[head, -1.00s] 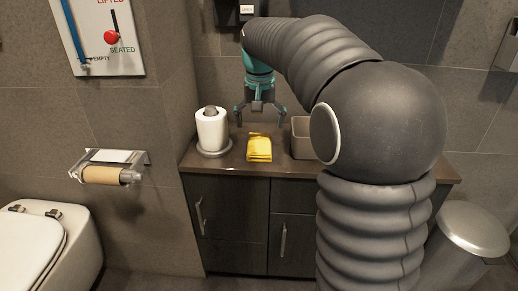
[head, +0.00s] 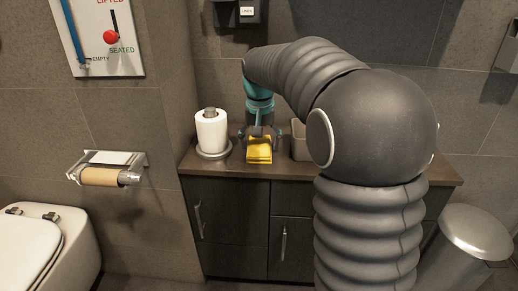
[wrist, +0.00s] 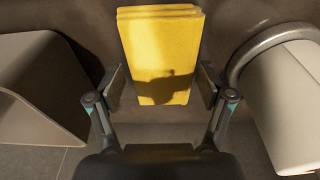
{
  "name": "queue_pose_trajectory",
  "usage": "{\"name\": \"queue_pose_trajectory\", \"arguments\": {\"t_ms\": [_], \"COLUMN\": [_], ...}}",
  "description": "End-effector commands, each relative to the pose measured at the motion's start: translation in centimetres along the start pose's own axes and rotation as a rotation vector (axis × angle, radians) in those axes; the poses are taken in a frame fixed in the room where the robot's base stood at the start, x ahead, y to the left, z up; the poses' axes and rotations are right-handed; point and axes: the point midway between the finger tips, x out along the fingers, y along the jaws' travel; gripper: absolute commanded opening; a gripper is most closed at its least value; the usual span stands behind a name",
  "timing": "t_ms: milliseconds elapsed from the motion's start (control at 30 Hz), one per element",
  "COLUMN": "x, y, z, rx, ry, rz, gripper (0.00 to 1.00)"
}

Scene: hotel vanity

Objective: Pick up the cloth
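The cloth (head: 259,153) is yellow and folded, lying on the brown counter (head: 310,171) between a paper roll and a grey bin. In the wrist view the cloth (wrist: 160,50) fills the top middle, with a dark shadow on it. My gripper (head: 259,138) is low over the back part of the cloth. In the wrist view my gripper (wrist: 160,88) is open, with one finger pad on each side of the cloth. A gap shows between the cloth and each pad. I cannot tell whether the fingertips touch the counter.
A white paper roll (head: 211,130) on a round holder stands left of the cloth; it also shows in the wrist view (wrist: 290,100). A grey open bin (head: 299,142) stands to the right. The wall is close behind.

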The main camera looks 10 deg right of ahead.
Motion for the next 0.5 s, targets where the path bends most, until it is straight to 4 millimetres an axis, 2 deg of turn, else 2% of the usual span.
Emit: {"name": "queue_pose_trajectory", "arguments": {"t_ms": [33,100,133,367,500], "x": [-0.02,-0.02,-0.01,0.0,-0.66], "y": [-0.01,-0.01,-0.01,-0.02,-0.03], "z": [0.0,0.0,0.0,0.0,-0.12], "rx": [0.0,0.0,0.0,0.0,-0.001], "ry": [0.0,0.0,0.0,0.0,0.001], "rz": [0.0,0.0,0.0,0.0,0.0], "gripper": [0.57,0.39,0.35,0.35,0.35]}}
